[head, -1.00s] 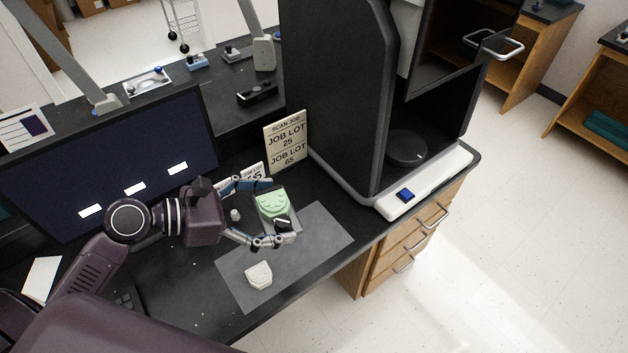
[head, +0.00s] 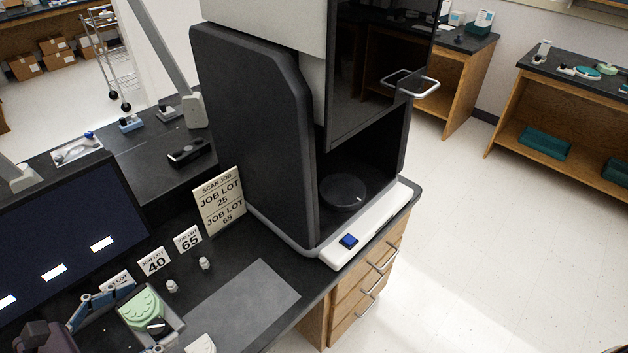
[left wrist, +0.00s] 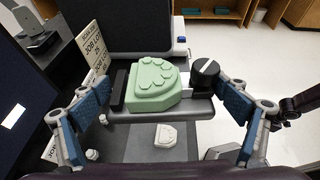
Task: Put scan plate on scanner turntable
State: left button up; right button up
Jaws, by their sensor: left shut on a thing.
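The scan plate (head: 173,322) is a grey plate that carries a light green dental model (head: 143,307) and a black knob (head: 157,327). My left gripper (head: 130,318) is shut on the plate, at the lower left of the head view. In the left wrist view the plate (left wrist: 198,110) lies between the two blue-padded fingers, model side up. The scanner turntable (head: 343,190) is a black disc inside the open scanner (head: 262,135), with nothing on it.
A grey mat (head: 245,305) lies before the scanner, with a white model (head: 200,344) at its near end. Small white pieces (head: 205,263), number cards (head: 187,240) and a job sign (head: 218,203) stand behind it. The scanner's white front ledge (head: 375,225) has a blue button (head: 348,241).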

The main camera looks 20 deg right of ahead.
aim_at(343, 188)
jog(key=l+u, duration=0.45)
jog(key=l, duration=1.5)
jog(key=i+l, duration=0.15)
jog(key=l, duration=0.25)
jog(key=i+l, duration=0.15)
jog(key=l, duration=0.2)
jog(key=i+l, duration=0.1)
jog(key=l, duration=0.3)
jog(key=i, duration=0.2)
